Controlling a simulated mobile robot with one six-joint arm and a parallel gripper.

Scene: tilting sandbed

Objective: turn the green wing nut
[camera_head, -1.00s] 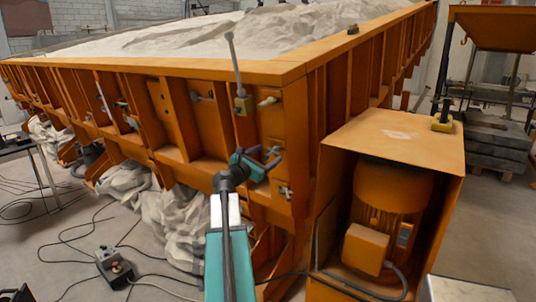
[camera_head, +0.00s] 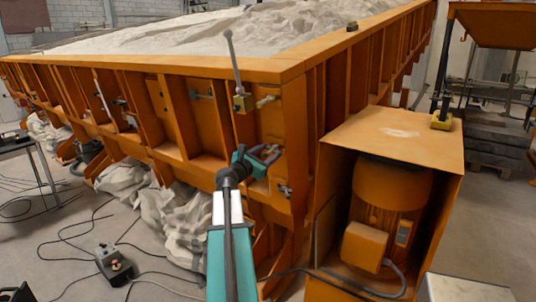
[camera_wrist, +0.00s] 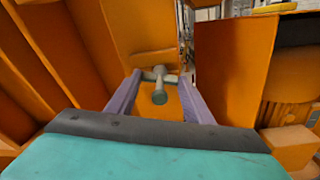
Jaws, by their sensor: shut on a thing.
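The green wing nut (camera_wrist: 160,97) shows in the wrist view as a grey-green stem end with a crossbar behind it, against an orange panel of the sandbed. My gripper (camera_wrist: 160,76) has its two purple-grey fingers on either side of it, their tips closed on the ends of the crossbar. In the head view, my gripper (camera_head: 278,150) is at the sandbed's corner panel, below a lever valve. There the fingers largely hide the wing nut, and its colour and turn angle are hard to tell.
The lever valve (camera_head: 243,103) stands above my gripper, with a pale fitting (camera_head: 266,101) beside it. Another fitting (camera_head: 285,189) sits just below. An orange motor housing (camera_head: 390,140) stands close on the right. A control box (camera_head: 113,264) and cables lie on the floor.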

